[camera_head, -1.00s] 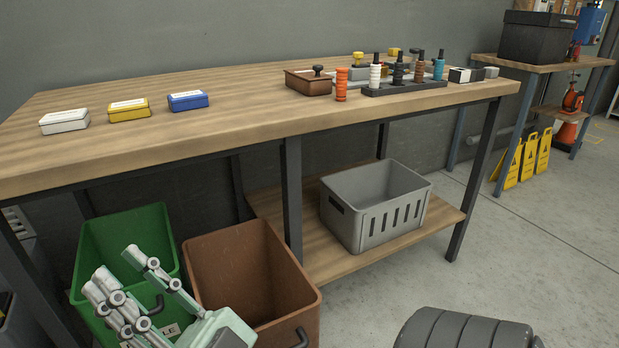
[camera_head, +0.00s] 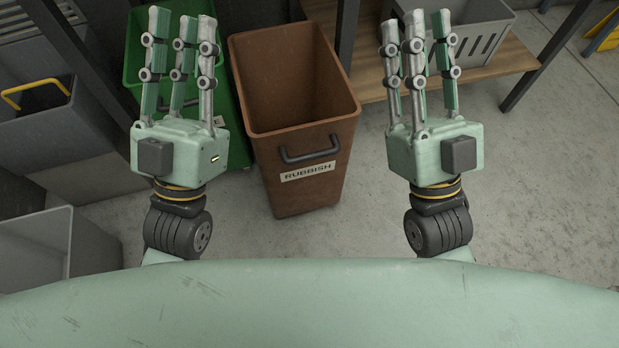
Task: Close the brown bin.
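The brown bin (camera_head: 300,200) stands on the floor in the middle of the head view. Its top is open and its inside looks empty. Its front has a dark handle (camera_head: 308,153) and a label reading "RUBBISH". My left gripper (camera_head: 182,28) is to the left of the brown bin, in front of the green bin. My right gripper (camera_head: 416,28) is to the right of the brown bin. Both have their fingers spread and extended, with nothing in them, and appear apart from the brown bin.
A green bin (camera_head: 238,135) stands directly left of the brown one, partly hidden by my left gripper. A grey crate (camera_head: 480,48) sits on a wooden low shelf (camera_head: 520,62) at right. Grey bins (camera_head: 40,135) stand at far left. The floor in front is clear.

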